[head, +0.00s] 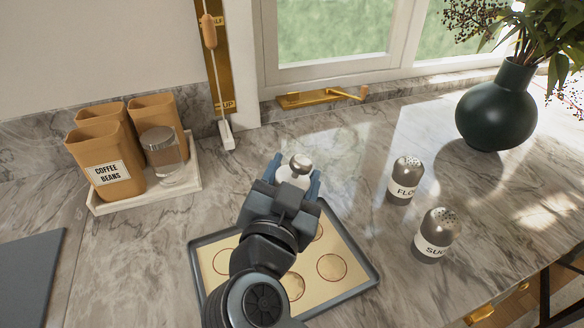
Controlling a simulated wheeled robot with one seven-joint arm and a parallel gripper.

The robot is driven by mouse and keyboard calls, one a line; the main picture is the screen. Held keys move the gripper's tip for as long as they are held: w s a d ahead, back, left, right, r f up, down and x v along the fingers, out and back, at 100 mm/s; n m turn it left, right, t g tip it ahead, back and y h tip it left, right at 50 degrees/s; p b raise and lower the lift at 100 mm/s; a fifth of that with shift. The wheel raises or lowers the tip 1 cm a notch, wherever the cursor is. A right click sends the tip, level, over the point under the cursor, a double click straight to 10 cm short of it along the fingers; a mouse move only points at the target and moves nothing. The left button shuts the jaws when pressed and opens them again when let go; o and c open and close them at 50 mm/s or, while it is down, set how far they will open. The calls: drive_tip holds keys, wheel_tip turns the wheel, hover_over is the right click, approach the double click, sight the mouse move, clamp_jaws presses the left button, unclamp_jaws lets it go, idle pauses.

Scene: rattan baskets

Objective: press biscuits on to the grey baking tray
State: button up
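The grey baking tray (353,240) lies on the marble counter at the bottom middle. It is lined with a tan sheet (318,288) marked with several dark round outlines. One round (293,286) beside my arm looks filled with a pale yellow biscuit. My arm hides the middle of the tray. My gripper (295,173) is near the tray's far edge, its blue fingers on both sides of a white press with a silver knob (300,162). It appears shut on the press. The press's lower end is hidden by my gripper.
Flour (406,182) and sugar (437,236) shakers stand right of the tray. A dark vase (497,108) stands further right. A white stand (188,182) with orange canisters and a glass jar is at the left. A grey board (25,275) lies lower left.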

drive_tip(key=shift+f+b, duration=1.9)
drive_tip(key=shift+b, duration=1.05)
drive_tip(key=shift+r, duration=0.1)
drive_tip(key=shift+f, duration=0.75)
drive_tip(key=shift+r, duration=0.1)
wheel_tip(320, 180, up, 5)
drive_tip(key=p, duration=0.7)
drive_tip(key=shift+p, duration=0.35)
drive_tip(key=shift+r, duration=1)
